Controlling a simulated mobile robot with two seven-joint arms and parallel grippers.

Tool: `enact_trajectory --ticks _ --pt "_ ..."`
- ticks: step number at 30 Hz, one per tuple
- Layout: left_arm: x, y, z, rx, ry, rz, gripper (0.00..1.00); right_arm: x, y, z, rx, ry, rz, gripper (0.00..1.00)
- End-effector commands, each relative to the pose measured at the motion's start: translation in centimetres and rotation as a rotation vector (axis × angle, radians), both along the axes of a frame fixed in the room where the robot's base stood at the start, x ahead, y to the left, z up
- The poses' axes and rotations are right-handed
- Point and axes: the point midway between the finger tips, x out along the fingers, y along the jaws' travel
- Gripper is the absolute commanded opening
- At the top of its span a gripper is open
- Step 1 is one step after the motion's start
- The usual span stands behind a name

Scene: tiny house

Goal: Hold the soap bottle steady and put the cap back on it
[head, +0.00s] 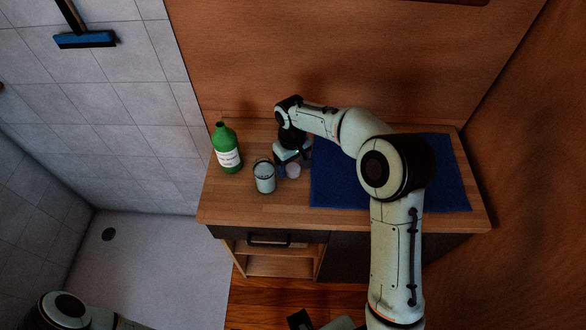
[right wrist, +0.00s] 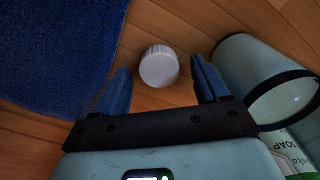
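The green soap bottle (head: 228,152) stands upright on the left of the wooden counter, with a white label and an uncovered narrow neck. Part of its label shows at the lower right of the right wrist view (right wrist: 298,160). The white round cap (head: 293,171) lies on the counter beside the blue mat. My right gripper (head: 291,161) points down over it. In the right wrist view the cap (right wrist: 159,66) lies between the two open blue fingers (right wrist: 161,68), with a gap on both sides.
A pale cup with a dark rim (head: 264,178) stands between bottle and cap, close to one right finger in the right wrist view (right wrist: 235,66). A blue mat (head: 440,180) covers the counter's right part. The wooden wall rises behind. The counter's front left is clear.

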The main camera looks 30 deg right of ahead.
Motion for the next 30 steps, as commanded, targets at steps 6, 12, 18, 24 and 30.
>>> enact_trajectory --ticks 6,12,18,24,30 --pt "0.0 0.0 0.0 0.000 0.000 0.000 0.97 0.0 0.0 0.0 0.000 0.000 0.000 0.17" --pt "0.0 0.0 0.0 0.000 0.000 0.000 0.97 0.0 0.0 0.0 0.000 0.000 0.000 0.17" --pt "0.1 0.0 0.2 0.000 -0.001 0.000 0.97 0.1 0.0 1.3 -0.001 -0.003 -0.001 0.17" --pt "0.4 0.0 0.8 -0.001 -0.005 0.000 0.97 0.1 0.0 6.0 0.000 -0.007 0.000 0.17" --pt "1.1 0.0 2.0 0.000 -0.012 0.000 0.97 0.2 0.0 12.0 0.000 -0.007 -0.001 0.17"
